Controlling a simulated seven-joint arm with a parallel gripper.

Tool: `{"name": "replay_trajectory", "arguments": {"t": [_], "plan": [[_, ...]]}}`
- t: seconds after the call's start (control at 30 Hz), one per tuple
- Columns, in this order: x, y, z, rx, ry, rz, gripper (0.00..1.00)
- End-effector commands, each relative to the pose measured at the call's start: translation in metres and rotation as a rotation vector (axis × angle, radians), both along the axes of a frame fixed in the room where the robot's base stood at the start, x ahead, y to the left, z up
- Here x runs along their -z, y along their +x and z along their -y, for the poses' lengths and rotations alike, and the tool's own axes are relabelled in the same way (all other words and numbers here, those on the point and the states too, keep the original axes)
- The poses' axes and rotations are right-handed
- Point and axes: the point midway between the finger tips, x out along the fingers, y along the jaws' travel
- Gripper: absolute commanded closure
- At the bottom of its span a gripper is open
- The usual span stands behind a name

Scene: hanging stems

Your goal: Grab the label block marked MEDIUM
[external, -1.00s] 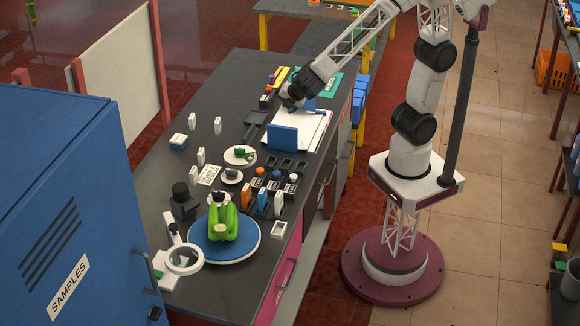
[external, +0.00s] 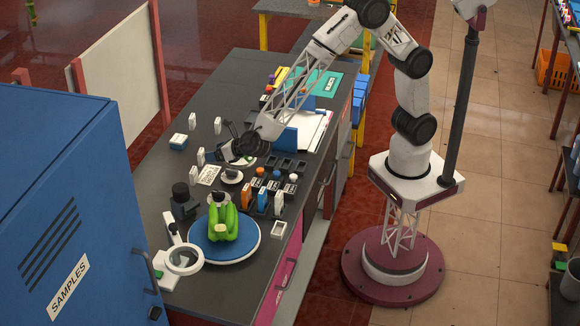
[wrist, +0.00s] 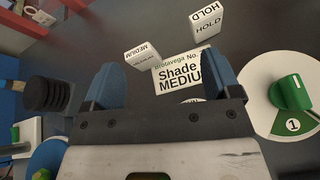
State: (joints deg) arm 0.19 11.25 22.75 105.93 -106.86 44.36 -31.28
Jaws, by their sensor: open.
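The label block marked MEDIUM (wrist: 143,55) is a small white block in the wrist view, ahead of my fingers and left of centre. In the external view I take it to be the white block (external: 193,175) left of the printed card; its lettering is too small to read there. My gripper (wrist: 162,82) is open and empty, its two blue fingers wide apart. In the external view my gripper (external: 224,154) is over the bench, right of and beyond that block. A white block marked HOLD (wrist: 207,22) stands farther right in the wrist view.
A card reading "Shade MEDIUM" (wrist: 178,76) lies beside the block. A white dish with a green knob (wrist: 292,95) is on the right. A black ribbed cylinder (wrist: 46,93) is on the left. Green fruit (external: 223,222) sits on a blue round stand (external: 252,243).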

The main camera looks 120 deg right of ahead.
Motion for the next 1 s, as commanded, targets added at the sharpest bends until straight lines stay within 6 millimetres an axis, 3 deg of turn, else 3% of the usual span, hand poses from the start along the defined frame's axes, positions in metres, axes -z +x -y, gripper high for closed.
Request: {"name": "replay_trajectory", "arguments": {"t": [0.1, 0.33, 1.0], "plan": [[0.026, 0.024, -0.005, -0.085, -0.068, -0.046, 0.17], [0.053, 0.048, -0.011, -0.183, -0.145, -0.095, 0.17], [0.060, 0.060, -0.006, -0.198, -0.157, -0.101, 0.17]]}}
